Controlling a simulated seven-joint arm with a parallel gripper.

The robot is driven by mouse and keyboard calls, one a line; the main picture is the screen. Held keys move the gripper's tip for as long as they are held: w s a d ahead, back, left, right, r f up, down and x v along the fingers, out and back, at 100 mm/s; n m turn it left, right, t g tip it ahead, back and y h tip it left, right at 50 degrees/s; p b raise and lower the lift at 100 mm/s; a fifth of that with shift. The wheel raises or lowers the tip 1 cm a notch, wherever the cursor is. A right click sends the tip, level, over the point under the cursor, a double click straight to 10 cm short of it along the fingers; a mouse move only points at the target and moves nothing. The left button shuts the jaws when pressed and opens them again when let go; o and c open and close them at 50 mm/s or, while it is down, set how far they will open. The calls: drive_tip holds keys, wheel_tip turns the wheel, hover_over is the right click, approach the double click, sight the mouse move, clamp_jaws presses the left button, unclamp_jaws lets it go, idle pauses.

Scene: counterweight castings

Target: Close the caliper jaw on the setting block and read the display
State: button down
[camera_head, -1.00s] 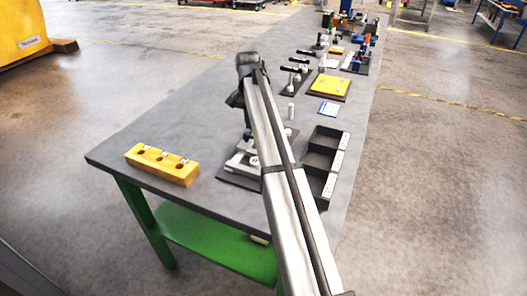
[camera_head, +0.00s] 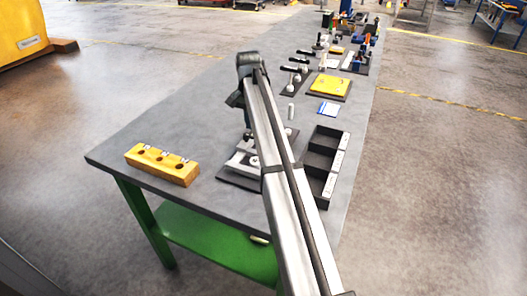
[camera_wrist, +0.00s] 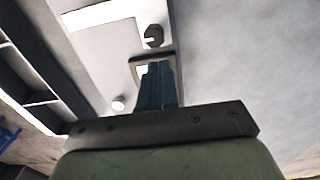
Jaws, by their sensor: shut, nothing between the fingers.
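A pale metal fixture (camera_head: 240,163), apparently the caliper, sits on a dark base plate (camera_head: 232,180) near the front of the bench. My arm hides its right part. In the wrist view its pale body (camera_wrist: 90,50) fills the upper left, with a dark round knob (camera_wrist: 153,37) and a small pale round part (camera_wrist: 118,104). My gripper (camera_wrist: 156,78) is shut and empty, its blue fingers over a small dark-rimmed frame (camera_wrist: 137,62); I cannot tell whether they touch. In the head view my gripper (camera_head: 248,134) is low over the fixture, partly hidden. No setting block or display reading is distinguishable.
A yellow block with several holes (camera_head: 160,166) lies left of the fixture. A dark compartment tray (camera_head: 341,150) stands to the right, along the bench edge. A yellow plate (camera_head: 329,86) and several fixtures stand farther back. The left middle of the grey bench (camera_head: 190,110) is clear.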

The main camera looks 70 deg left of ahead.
sight(247, 134)
drive_tip(key=shift+f, duration=0.3)
drive_tip(key=shift+f, duration=1.4)
drive_tip(key=shift+s+d+f, duration=0.1)
drive_tip(key=shift+s+d, duration=0.85)
drive_tip(key=shift+s, duration=0.05)
idle(1.5)
drive_tip(key=shift+w+a+r, duration=0.1)
drive_tip(key=shift+r, duration=1.75)
drive_tip(key=shift+w+a+r, duration=0.1)
drive_tip(key=shift+r, duration=1.7)
